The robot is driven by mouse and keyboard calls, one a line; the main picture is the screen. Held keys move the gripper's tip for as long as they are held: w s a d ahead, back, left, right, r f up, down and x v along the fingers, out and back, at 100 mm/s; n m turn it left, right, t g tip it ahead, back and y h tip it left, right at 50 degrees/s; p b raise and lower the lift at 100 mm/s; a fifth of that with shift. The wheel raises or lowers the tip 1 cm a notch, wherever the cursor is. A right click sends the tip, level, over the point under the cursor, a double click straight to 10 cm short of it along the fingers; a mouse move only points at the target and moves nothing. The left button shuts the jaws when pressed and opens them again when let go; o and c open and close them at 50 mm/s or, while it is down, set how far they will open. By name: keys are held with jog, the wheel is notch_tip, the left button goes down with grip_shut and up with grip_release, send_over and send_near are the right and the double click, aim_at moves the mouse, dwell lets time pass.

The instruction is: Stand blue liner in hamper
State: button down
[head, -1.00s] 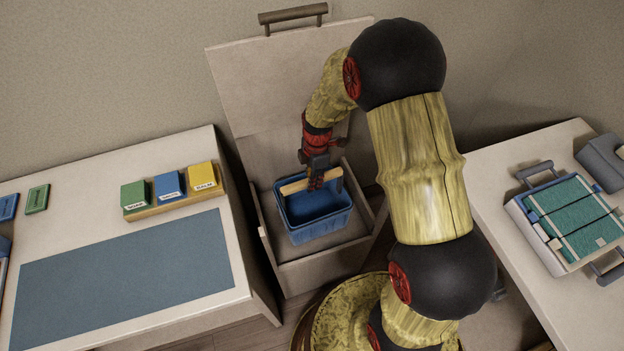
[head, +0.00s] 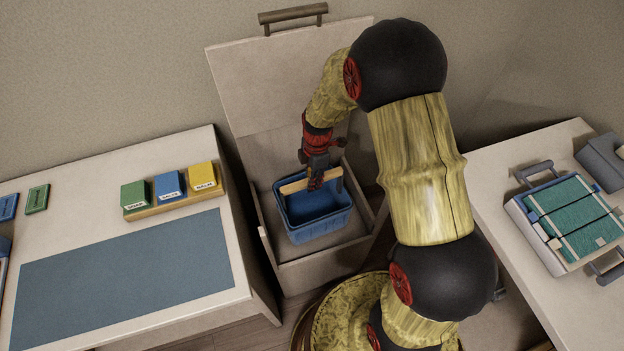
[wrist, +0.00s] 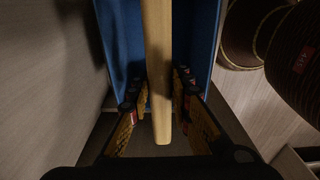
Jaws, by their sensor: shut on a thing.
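The blue liner (head: 318,222) is an open blue basket with a pale wooden bar handle (head: 296,186) across its top. It sits upright inside the open hamper (head: 322,273), a pale box with its lid raised at the back. My gripper (head: 317,182) is shut on the handle from above. In the wrist view the handle (wrist: 157,60) runs between the two fingers (wrist: 160,108), with the blue liner walls (wrist: 203,40) on both sides. Whether the liner's base touches the hamper floor is hidden.
On the left table (head: 230,285) are a grey-blue mat (head: 125,280) and green, blue and yellow blocks on a wooden strip (head: 175,206). On the right table (head: 500,240) a tray (head: 556,262) holds a strapped teal bundle (head: 575,215). The hamper stands between the tables.

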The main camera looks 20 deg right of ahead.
jog(key=shift+f+b, duration=0.35)
jog(key=shift+f, duration=0.2)
dwell(0.7)
jog(key=c, duration=1.6)
grip_release()
jog(key=shift+o, duration=0.2)
jog(key=shift+f, duration=0.1)
jog(key=shift+r, duration=0.2)
jog(key=shift+d+r+p, duration=0.15)
jog(key=shift+r+p, duration=1.15)
jog(key=shift+r, duration=0.65)
jog(key=shift+d+r+p, duration=0.15)
jog(key=shift+r+p, duration=1.15)
jog(key=shift+r, duration=0.6)
